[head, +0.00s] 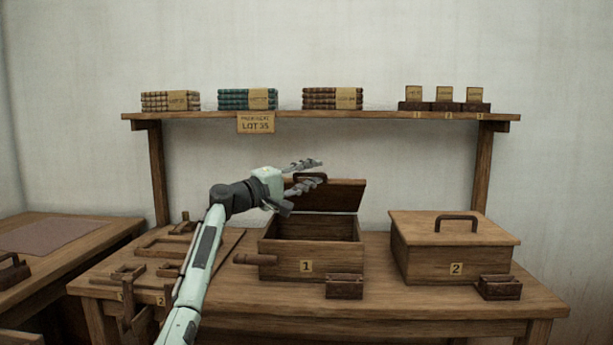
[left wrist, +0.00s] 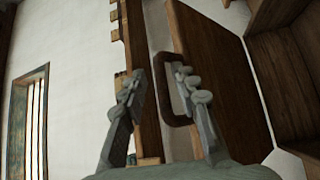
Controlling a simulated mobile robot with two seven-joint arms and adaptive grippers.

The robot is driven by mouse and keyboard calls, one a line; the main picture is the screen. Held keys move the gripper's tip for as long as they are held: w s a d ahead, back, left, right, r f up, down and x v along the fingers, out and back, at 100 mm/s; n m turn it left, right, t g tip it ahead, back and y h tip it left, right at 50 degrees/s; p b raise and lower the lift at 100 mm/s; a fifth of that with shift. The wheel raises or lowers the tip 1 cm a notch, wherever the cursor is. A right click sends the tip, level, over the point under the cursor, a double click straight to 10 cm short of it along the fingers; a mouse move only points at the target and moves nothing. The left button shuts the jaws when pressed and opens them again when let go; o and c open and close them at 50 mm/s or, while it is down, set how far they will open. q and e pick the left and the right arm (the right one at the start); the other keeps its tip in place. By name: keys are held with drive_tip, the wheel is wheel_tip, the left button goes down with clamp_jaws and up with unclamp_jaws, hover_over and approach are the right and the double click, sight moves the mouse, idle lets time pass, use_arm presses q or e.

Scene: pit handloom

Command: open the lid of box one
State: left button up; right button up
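Box one (head: 300,262), a wooden box marked "1", stands on the table with its top open. Its lid (head: 342,197) is tipped up at the back edge and leans backward; the lid also shows in the left wrist view (left wrist: 220,80). A dark handle (head: 311,177) is on the lid. My left gripper (head: 320,170) is at the handle with its fingers apart. In the left wrist view the handle (left wrist: 166,108) has its outer bar between the two fingers, and one finger overlaps the handle's opening. I cannot tell whether they touch. My right gripper is in neither view.
Box two (head: 450,264) stands closed to the right. Small dark blocks (head: 344,287) (head: 498,287) sit before both boxes. A wooden peg (head: 255,259) juts at box one's left. A shelf (head: 380,115) with stacked cloths runs above. Wooden frames (head: 170,245) lie left.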

use_arm(q)
drive_tip(key=v, duration=1.2)
drive_tip(key=shift+r, duration=0.1)
